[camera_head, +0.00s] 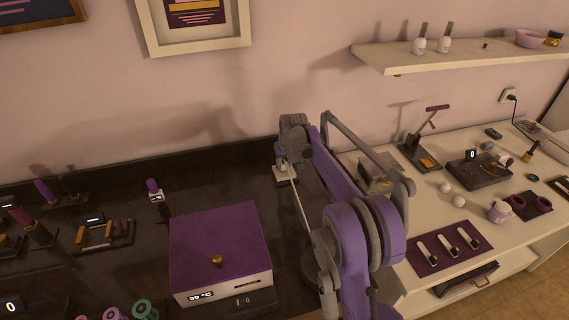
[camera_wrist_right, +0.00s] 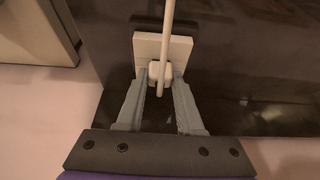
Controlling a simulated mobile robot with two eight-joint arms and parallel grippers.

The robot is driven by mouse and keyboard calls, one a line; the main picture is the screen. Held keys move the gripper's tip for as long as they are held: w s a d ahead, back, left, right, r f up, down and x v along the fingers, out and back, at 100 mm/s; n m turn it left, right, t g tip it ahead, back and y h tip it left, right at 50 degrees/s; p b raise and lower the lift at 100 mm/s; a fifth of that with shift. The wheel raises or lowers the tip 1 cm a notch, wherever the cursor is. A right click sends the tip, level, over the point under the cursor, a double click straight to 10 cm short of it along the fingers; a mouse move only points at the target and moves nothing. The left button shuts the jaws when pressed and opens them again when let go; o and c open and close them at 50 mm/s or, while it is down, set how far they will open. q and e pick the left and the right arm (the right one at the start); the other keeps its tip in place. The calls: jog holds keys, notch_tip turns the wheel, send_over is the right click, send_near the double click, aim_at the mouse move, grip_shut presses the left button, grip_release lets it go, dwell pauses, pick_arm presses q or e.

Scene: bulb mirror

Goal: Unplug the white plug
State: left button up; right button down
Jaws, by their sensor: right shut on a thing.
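The white plug (camera_wrist_right: 155,70) sits at a pale square socket plate (camera_wrist_right: 180,46) in the right wrist view, with a white cord (camera_wrist_right: 167,30) running up from it. My right gripper (camera_wrist_right: 158,82) has its two grey fingers shut on the plug from both sides. In the head view my right gripper (camera_head: 284,165) is at the pale plate (camera_head: 285,175) near the back edge of the dark counter, and the arm hides part of it. The white cord (camera_head: 300,208) runs down to the right from there. Whether the plug is fully seated cannot be told. My left gripper is not in view.
A purple-topped box with a temperature display (camera_head: 220,240) stands on the dark counter left of my arm. A small purple-capped item (camera_head: 154,190) stands behind it. A white counter (camera_head: 395,185) with tools is at right. A shelf (camera_head: 450,56) holds bottles.

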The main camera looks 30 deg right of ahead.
aim_at(285, 164)
jog(key=shift+r+p, duration=0.35)
jog(key=shift+r, duration=0.25)
dwell(0.6)
jog(key=shift+r+p, duration=0.75)
jog(key=shift+r, duration=0.6)
